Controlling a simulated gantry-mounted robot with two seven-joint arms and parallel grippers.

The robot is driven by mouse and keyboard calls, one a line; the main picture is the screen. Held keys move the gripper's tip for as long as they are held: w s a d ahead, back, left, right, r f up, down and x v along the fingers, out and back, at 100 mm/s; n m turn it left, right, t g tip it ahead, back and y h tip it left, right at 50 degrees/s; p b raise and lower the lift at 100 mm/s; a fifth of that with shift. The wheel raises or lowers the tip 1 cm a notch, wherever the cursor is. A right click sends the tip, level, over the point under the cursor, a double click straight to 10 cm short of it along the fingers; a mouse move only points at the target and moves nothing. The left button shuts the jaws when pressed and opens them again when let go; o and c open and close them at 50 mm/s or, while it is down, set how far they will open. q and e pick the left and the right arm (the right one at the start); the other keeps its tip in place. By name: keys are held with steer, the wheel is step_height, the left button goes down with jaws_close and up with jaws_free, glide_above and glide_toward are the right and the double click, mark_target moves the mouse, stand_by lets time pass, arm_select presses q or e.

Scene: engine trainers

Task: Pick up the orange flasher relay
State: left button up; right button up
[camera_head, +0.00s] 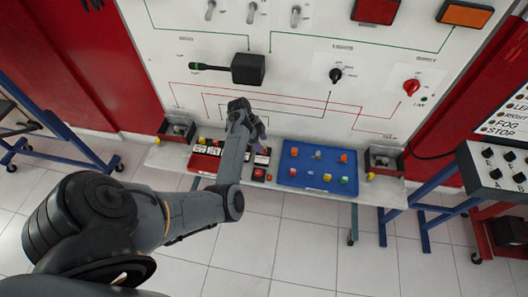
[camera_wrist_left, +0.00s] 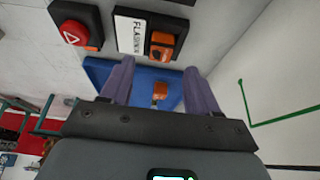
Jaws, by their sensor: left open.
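In the left wrist view, an orange block (camera_wrist_left: 162,40) sits in a black holder beside a white label that appears to read FLASHER. A second orange piece (camera_wrist_left: 160,90) lies on the blue tray (camera_wrist_left: 102,70) and shows between my fingers. I cannot tell for certain which is the flasher relay. My left gripper (camera_wrist_left: 158,67) is open and empty, with its fingers pointing toward the tray and the holder. In the head view, the left gripper (camera_head: 261,134) is above the bench, near the tray's left end. My right gripper is not in view.
A red hazard button (camera_wrist_left: 75,32) stands left of the label. In the head view, the blue tray (camera_head: 318,188) holds several small coloured parts. Open boxes (camera_head: 383,160) (camera_head: 178,130) stand at both bench ends. The white wiring panel (camera_head: 215,80) rises behind.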

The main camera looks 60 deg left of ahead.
mark_target(265, 149)
arm_select(q)
steer(key=shift+b+x, duration=0.3)
steer(key=shift+x, duration=1.7)
steer(key=shift+s, duration=0.1)
steer(key=c, duration=1.1)
steer(key=shift+r, duration=0.15)
step_height(265, 149, up, 4)
steer(key=shift+f+p, duration=0.15)
steer(key=shift+p, duration=0.3)
steer(key=shift+w+d+r+p, duration=0.8)
steer(key=shift+d+r+p, duration=0.45)
steer(key=shift+d+r, duration=0.75)
steer(key=shift+w+d+r+p, duration=0.8)
steer(key=shift+d+r+p, duration=0.65)
steer(key=shift+r, duration=0.9)
steer(key=shift+w+d+r+p, duration=0.75)
steer(key=shift+d+r+p, duration=0.35)
steer(key=shift+d+r, duration=0.95)
